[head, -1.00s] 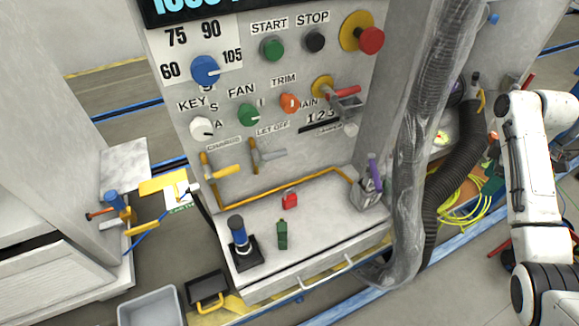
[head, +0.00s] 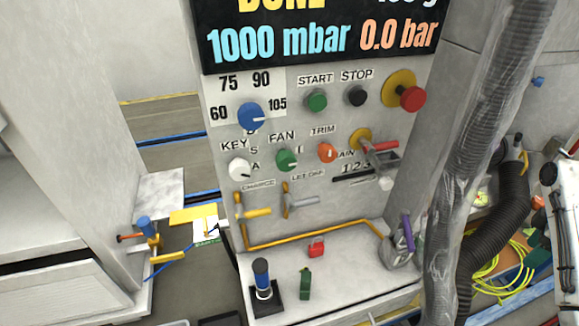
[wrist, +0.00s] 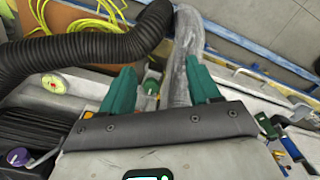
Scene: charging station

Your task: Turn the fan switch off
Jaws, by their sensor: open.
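The fan switch (head: 287,160) is a green knob with a light pointer mark, under the FAN label on the grey panel in the head view. An "I" mark stands to its right. Its exact setting is too small to tell. My gripper (wrist: 162,84) shows only in the wrist view, where its two teal fingers are spread apart. They face a grey wrapped hose, and nothing is clearly held between them. The fan switch cannot be made out in the wrist view.
A white key knob (head: 239,169), an orange trim knob (head: 327,152) and a blue dial (head: 251,116) surround the switch. A red-handled valve (head: 380,146) juts out at right. A grey hose (head: 478,150) hangs right of the panel.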

